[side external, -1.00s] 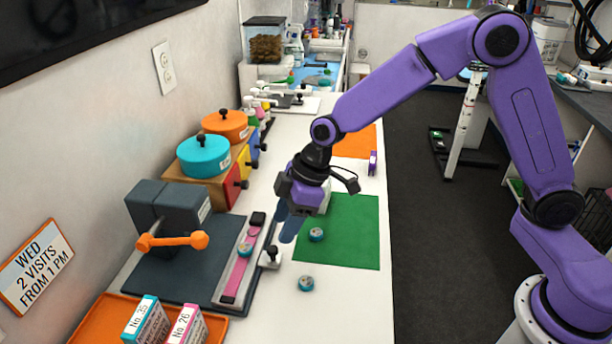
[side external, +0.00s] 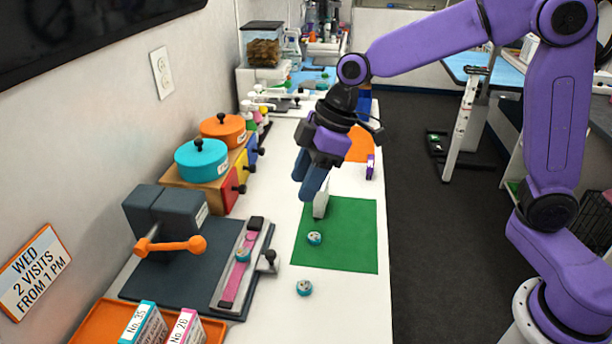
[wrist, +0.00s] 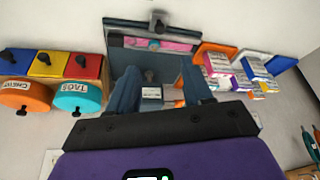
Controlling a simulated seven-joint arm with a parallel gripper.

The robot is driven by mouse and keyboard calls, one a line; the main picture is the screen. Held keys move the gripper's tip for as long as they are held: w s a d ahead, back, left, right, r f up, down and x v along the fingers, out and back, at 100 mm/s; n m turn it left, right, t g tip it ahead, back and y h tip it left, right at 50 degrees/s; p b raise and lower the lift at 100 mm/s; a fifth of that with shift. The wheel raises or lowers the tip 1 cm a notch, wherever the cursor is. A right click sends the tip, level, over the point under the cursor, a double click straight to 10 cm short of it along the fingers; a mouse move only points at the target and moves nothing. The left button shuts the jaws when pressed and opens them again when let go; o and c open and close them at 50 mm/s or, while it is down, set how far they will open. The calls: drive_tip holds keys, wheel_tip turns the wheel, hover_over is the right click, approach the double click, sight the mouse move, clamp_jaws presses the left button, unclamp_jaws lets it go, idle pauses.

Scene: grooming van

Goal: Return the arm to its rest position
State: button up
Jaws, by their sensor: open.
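My purple gripper (side external: 312,182) hangs above the white bench, over the far left corner of the green mat (side external: 345,255), fingers pointing down. Its two dark blue fingers are apart with nothing held between them. In the wrist view the gripper (wrist: 160,92) shows both fingers apart. A small white block (wrist: 151,93) shows in the gap, below the fingers; I cannot tell its distance. In the side view a white upright piece (side external: 321,204) stands close by the fingertips; I cannot tell if they touch. My arm is bent, its elbow raised at the upper right.
A dark vise-like fixture (side external: 168,215) and a tray with a pink strip (side external: 237,275) lie left. Teal (side external: 201,160) and orange (side external: 222,128) lidded pots stand behind. An orange box tray (side external: 95,318) is in front.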

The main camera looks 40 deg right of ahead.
drive_tip(key=s+d+f+h, duration=0.1)
drive_tip(key=s+d, duration=0.4)
drive_tip(key=s, duration=0.3)
drive_tip(key=s+d+f+g+h, duration=0.1)
drive_tip(key=s+d, duration=0.5)
drive_tip(key=s, duration=0.3)
drive_tip(key=s+d+f+m+h, duration=0.1)
drive_tip(key=s+d+f, duration=0.1)
drive_tip(key=s+d, duration=0.3)
drive_tip(key=s, duration=0.3)
drive_tip(key=shift+s+d+h, duration=0.25)
drive_tip(key=shift+s+h, duration=0.05)
